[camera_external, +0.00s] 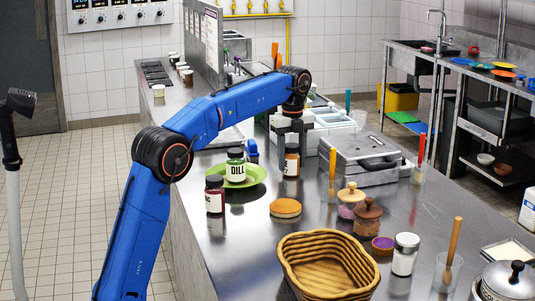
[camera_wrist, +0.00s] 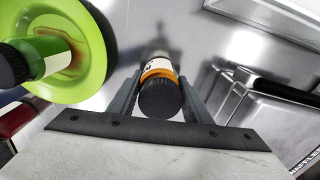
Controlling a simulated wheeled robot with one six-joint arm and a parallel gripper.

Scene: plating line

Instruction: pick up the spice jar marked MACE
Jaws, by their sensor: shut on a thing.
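A spice jar with a black lid, orange contents and a white label (camera_external: 291,162) is upright below my gripper (camera_external: 290,128) in the external view. Only part of its label shows, so I cannot read the full name. In the wrist view the jar (camera_wrist: 160,72) sits between the two fingers of my gripper (camera_wrist: 158,84), which is shut on it. I cannot tell whether its base touches the counter.
A DILL jar (camera_external: 236,170) stands on a green plate (camera_external: 258,177) just left. A dark red jar (camera_external: 214,195) stands nearer. A grey press-like appliance (camera_external: 362,160) is to the right.

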